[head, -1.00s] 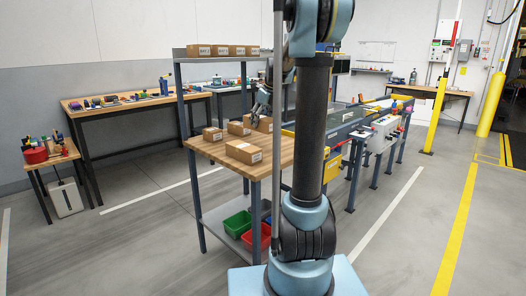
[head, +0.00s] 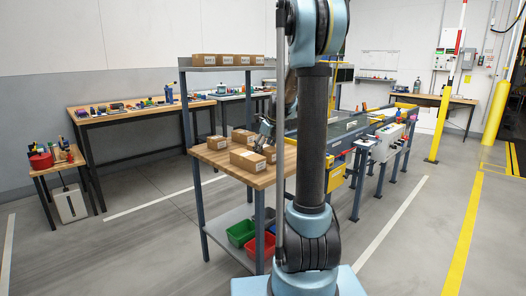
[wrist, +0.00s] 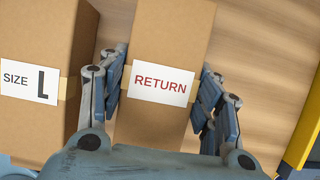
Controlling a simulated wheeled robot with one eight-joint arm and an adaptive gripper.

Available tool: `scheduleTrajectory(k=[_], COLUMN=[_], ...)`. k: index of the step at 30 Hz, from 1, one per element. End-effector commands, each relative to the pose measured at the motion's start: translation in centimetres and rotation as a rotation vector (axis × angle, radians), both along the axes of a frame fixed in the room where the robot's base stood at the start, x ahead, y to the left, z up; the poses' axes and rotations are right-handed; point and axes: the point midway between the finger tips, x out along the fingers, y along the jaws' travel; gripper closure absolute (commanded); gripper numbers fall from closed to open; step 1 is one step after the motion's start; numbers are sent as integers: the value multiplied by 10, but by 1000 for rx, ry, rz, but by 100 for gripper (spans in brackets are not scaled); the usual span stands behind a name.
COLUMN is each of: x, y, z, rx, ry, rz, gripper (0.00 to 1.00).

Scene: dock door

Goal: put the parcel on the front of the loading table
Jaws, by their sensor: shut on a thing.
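The brown parcel with a red RETURN label (wrist: 164,84) sits between both fingers of my gripper (wrist: 163,66) in the wrist view. The gripper is shut on it. In the head view my gripper (head: 264,138) is over the right part of the wooden loading table (head: 262,178), with the held parcel (head: 269,154) below it. I cannot tell whether the parcel touches the tabletop. A SIZE L box (wrist: 38,75) stands close to its left; it also shows in the head view (head: 246,161).
Other cartons (head: 217,142) stand farther back on the tabletop, with several more on the upper shelf (head: 215,68). Green (head: 240,233) and red (head: 262,246) bins sit below. A conveyor (head: 345,128) lies to the right. The tabletop's front strip is bare.

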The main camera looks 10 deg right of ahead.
Motion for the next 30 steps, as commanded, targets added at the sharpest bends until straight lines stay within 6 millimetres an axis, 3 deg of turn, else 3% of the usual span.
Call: scheduleTrajectory(k=[8, 9, 11, 23, 30], x=[0, 0, 0, 0, -8], y=[0, 0, -1, -2, -7], z=[-1, -2, -2, 0, 23], rx=[0, 0, 0, 0, 0], ry=[0, 0, 0, 0, 0], rz=[0, -1, -1, -2, -3], gripper=[75, 35, 22, 22, 22])
